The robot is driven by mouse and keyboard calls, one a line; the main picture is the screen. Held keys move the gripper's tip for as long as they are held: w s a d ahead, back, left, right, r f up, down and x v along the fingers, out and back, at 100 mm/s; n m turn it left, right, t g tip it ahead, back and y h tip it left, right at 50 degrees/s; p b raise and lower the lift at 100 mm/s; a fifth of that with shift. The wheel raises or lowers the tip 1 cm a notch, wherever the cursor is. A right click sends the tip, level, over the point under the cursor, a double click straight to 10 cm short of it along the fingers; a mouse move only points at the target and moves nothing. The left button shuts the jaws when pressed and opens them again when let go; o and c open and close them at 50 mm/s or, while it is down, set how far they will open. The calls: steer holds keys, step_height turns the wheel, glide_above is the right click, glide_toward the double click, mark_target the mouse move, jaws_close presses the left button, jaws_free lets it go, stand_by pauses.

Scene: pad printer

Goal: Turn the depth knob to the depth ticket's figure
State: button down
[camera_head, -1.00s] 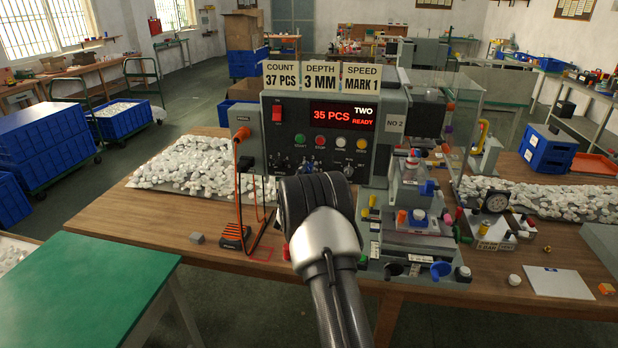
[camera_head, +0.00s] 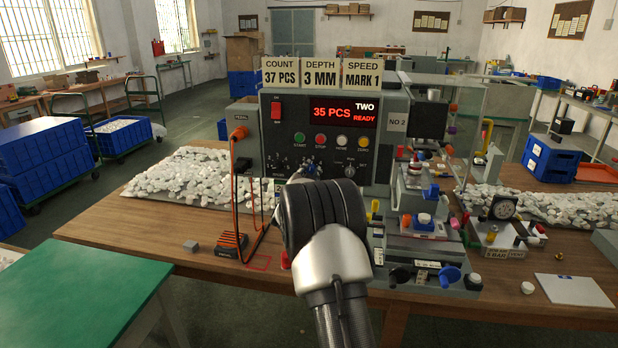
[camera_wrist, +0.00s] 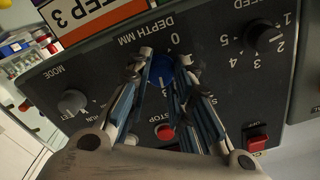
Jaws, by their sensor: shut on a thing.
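The depth ticket (camera_head: 320,73) on top of the printer reads 3 MM. The blue depth knob (camera_wrist: 161,70) is on the grey panel under the label DEPTH MM, shown upside down in the wrist view. My gripper (camera_wrist: 166,60) has its two fingertips on either side of the knob and is shut on it. A 0 mark shows beside the knob; a 3 shows partly behind a finger. The other marks are largely covered, and I cannot tell which figure the knob points to.
The speed knob (camera_wrist: 261,34) and mode knob (camera_wrist: 72,101) flank the depth knob. The printer display (camera_head: 343,112) reads 35 PCS, TWO, READY. A count ticket (camera_head: 281,73) and a speed ticket (camera_head: 361,73) stand beside the depth ticket. An orange-wired pedal (camera_head: 231,244) lies on the bench.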

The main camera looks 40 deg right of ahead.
stand_by(0.4)
steer(key=c, duration=1.4)
jaws_free()
steer(key=v, duration=1.2)
